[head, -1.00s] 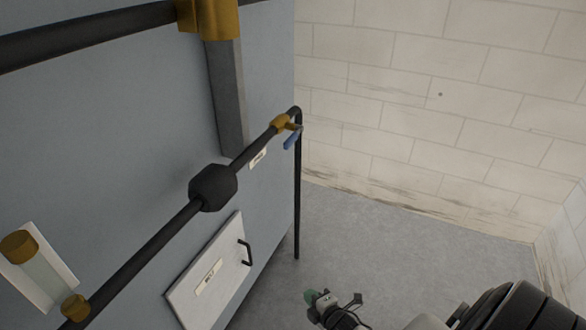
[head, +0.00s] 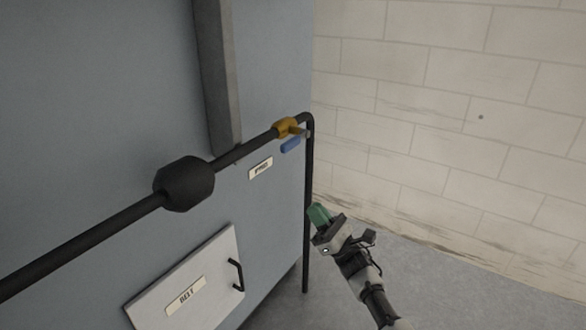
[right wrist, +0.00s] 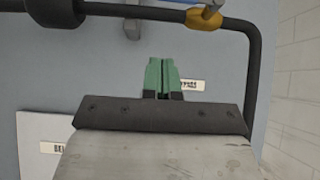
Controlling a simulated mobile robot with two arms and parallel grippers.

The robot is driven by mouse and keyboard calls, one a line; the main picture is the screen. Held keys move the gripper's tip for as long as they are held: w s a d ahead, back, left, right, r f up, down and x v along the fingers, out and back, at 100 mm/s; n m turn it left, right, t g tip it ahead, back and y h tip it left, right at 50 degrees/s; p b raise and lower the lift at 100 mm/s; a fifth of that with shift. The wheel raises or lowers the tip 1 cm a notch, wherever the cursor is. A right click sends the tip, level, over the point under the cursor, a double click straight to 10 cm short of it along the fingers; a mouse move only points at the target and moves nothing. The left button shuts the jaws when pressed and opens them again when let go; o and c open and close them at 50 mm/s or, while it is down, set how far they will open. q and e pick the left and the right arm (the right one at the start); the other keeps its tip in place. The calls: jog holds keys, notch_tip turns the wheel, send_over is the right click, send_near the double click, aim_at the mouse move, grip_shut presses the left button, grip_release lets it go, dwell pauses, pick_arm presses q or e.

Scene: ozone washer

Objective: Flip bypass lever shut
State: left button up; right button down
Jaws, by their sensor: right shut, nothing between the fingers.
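The bypass lever is a short blue handle (head: 290,145) on a brass valve (head: 288,127) near the right end of the black pipe. In the right wrist view the brass valve (right wrist: 204,18) is at the top right, with only part of the blue handle (right wrist: 205,2) showing at the top edge. A small label (head: 261,168) is on the panel below the pipe. My right gripper (head: 319,213) has green fingertips pressed together and empty. It is below and to the right of the lever, apart from it; the green fingers also show in the right wrist view (right wrist: 162,75). My left gripper is not in view.
The black pipe (head: 110,228) runs along the blue-grey cabinet (head: 120,90) and turns down at its right end. A dark bulky fitting (head: 184,183) sits on it. Below is a white hatch (head: 215,262) with a black handle. A block wall (head: 450,110) stands at the right.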

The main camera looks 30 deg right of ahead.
send_near(284, 152)
jog(key=w+a+r, duration=0.1)
jog(key=w+r, duration=0.2)
jog(key=w, duration=0.2)
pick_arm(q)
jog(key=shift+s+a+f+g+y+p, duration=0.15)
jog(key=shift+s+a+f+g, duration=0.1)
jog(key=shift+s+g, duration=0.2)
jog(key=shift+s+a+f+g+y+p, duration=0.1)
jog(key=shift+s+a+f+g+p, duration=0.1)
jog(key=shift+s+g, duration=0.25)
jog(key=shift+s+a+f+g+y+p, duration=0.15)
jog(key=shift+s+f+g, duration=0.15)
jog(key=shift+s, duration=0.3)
pick_arm(e)
jog(key=shift+w+a+r, duration=0.15)
jog(key=shift+w+r, duration=0.05)
jog(key=shift+r, duration=0.3)
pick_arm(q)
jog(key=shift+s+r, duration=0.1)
